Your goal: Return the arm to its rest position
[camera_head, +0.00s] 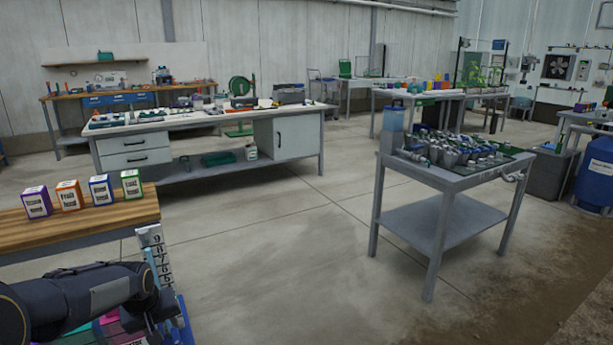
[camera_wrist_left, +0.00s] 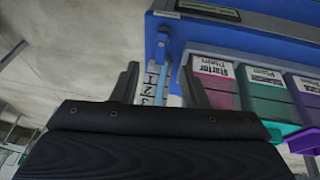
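My left arm (camera_head: 85,296) comes in from the lower left in the head view, with its gripper (camera_head: 168,304) low beside a blue rack. In the left wrist view the two dark fingers of the left gripper (camera_wrist_left: 160,82) stand apart, with a gap between them. A light blue upright strip (camera_wrist_left: 162,45) and a white strip with black characters (camera_wrist_left: 151,84) show behind the gap. I see nothing clearly gripped. My right arm and gripper are in neither view.
The blue rack (camera_wrist_left: 250,32) holds coloured bins, including a magenta one (camera_wrist_left: 215,80). A wooden bench (camera_head: 85,222) with labelled boxes stands just behind my left arm. A grey metal table (camera_head: 445,222) with fittings stands to the right. The floor (camera_head: 280,270) between is clear.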

